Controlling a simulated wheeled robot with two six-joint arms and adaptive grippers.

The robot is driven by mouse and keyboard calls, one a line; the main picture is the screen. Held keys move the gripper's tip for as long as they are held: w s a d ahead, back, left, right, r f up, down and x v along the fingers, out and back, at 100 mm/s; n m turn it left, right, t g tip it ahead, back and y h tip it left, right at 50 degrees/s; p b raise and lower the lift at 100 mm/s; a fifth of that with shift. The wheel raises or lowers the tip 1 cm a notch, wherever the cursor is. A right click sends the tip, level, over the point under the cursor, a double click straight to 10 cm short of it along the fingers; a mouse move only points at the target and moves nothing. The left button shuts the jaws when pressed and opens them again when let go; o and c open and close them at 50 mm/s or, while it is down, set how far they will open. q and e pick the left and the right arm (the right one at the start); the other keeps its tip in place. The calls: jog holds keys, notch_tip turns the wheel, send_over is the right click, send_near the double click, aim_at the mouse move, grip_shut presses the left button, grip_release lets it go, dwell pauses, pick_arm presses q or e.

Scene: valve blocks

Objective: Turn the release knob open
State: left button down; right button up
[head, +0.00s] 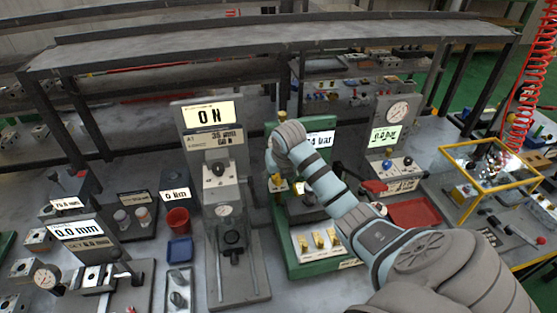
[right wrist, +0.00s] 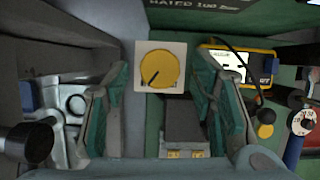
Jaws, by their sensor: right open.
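In the right wrist view a round yellow knob (right wrist: 160,70) with a dark pointer line sits on a square white plate (right wrist: 180,50). The line slants to the lower left. I take this for the release knob. My right gripper (right wrist: 162,98) is open, with its two teal-lined fingers on either side of the knob and apart from it. In the head view my right gripper (head: 276,165) is over the green stand (head: 303,262), and my own wrist hides the knob and most of the fingers. My left gripper is not in view.
A lit display reading in bar (head: 321,139) is partly behind my arm. A press with an "0 N" display (head: 209,115) stands close on the left. In the wrist view a dark block (right wrist: 184,132) lies below the knob.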

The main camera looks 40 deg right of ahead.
jog(key=v, duration=0.7)
jog(key=shift+r, duration=0.25)
jog(key=shift+a, duration=0.1)
